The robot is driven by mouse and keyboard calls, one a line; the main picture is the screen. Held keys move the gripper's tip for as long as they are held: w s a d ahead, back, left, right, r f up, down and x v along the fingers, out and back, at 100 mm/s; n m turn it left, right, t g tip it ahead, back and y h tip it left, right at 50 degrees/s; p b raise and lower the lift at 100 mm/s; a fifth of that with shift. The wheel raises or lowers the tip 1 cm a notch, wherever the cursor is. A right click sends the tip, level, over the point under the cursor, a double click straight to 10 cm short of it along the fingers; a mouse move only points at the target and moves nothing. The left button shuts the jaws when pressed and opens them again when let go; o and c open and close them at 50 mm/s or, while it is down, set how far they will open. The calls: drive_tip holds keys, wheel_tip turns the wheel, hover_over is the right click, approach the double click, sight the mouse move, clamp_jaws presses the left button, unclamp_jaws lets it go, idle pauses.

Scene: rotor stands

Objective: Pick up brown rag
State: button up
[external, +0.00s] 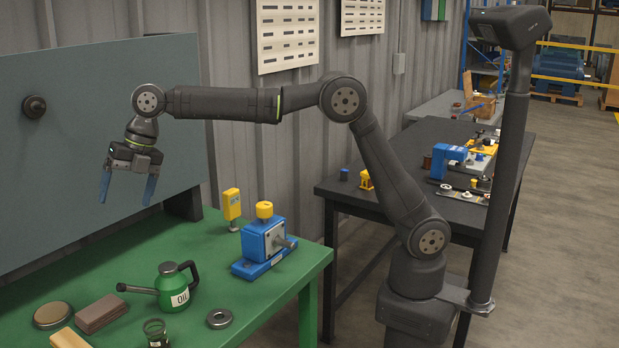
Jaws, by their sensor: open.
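A brown rag (103,313), folded into a flat block, lies on the green table at the lower left. My gripper (128,189) is open and empty, with its two blue fingers pointing down. It hangs well above the green table, higher in the picture than the rag and slightly to its right. Nothing covers the rag.
A green oil can (173,290) stands right of the rag, its spout pointing towards it. A round brown disc (52,315) lies to the left, a light wooden block (69,338) in front. A blue rotor stand (264,247) and yellow device (232,206) stand further right.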

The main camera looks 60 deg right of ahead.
drive_tip(key=w+a+f+m+g, duration=0.25)
drive_tip(key=w+f+m, duration=0.35)
drive_tip(key=f+m, duration=0.65)
drive_tip(key=m, duration=0.3)
hover_over(100, 308)
drive_tip(key=d, duration=0.2)
drive_tip(key=shift+t, duration=0.25)
drive_tip(key=f, duration=1)
drive_tip(key=shift+w+d, duration=0.2)
drive_tip(key=shift+w, duration=0.05)
drive_tip(key=shift+s+x, duration=0.15)
drive_tip(key=shift+x, duration=1.2)
drive_tip(key=shift+s+x, duration=0.1)
drive_tip(key=shift+x, duration=1.25)
drive_tip(key=shift+a, duration=0.1)
drive_tip(key=c, duration=1.1)
